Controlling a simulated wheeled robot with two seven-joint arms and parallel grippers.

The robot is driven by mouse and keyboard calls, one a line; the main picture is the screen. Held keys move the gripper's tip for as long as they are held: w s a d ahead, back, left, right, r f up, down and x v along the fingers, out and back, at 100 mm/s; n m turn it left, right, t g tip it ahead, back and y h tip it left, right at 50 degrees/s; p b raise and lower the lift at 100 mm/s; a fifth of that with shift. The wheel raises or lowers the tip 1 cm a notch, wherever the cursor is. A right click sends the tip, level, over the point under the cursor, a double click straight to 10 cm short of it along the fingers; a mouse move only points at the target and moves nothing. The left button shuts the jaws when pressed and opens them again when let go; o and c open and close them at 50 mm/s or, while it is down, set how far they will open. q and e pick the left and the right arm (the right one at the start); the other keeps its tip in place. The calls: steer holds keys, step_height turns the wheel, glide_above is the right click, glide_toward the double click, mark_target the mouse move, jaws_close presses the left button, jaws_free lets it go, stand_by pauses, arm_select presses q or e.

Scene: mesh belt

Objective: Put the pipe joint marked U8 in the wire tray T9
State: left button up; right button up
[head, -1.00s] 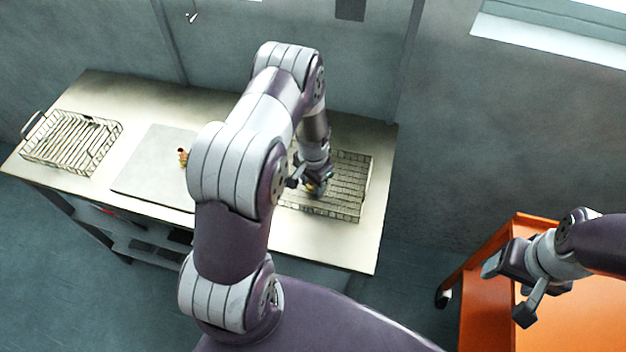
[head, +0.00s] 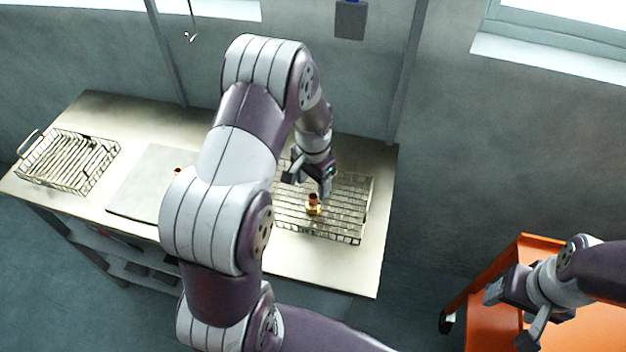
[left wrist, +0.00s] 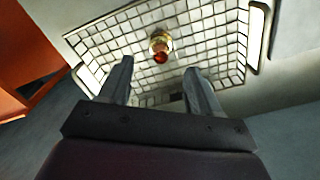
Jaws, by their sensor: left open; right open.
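A small brass pipe joint with a red-brown top (head: 314,204) stands in the right wire tray (head: 345,222). It also shows in the left wrist view (left wrist: 160,46), inside the mesh tray (left wrist: 215,50), beyond my fingertips. No marking on the joint or tray is legible. My left gripper (head: 309,183) is open and empty, just above and behind the joint, apart from it. In the left wrist view its two fingers (left wrist: 158,78) are spread with nothing between them. My right gripper (head: 508,315) is open and empty over the orange cart at the lower right.
A second wire tray (head: 70,160) stands at the table's left end. A grey board (head: 140,185) lies mid-table, with another small red-topped piece (head: 178,171) partly hidden by my left arm. The orange cart (head: 485,310) stands right of the table, with a gap between.

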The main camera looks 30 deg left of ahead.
arm_select(q)
step_height(320, 180, up, 2)
steer(key=shift+r, duration=0.2)
steer(key=s+d+r+n+b, duration=0.1)
steer(key=s+d, duration=0.1)
steer(key=s, duration=0.2)
steer(key=s+d+r+n+t+b, duration=0.1)
steer(key=s+d+r, duration=0.1)
steer(key=s, duration=0.3)
steer(key=s+d+r+n, duration=0.1)
steer(key=s+d+r, duration=0.1)
steer(key=s+d, duration=0.2)
steer(key=shift+s+b, duration=0.25)
steer(key=shift+b, duration=0.15)
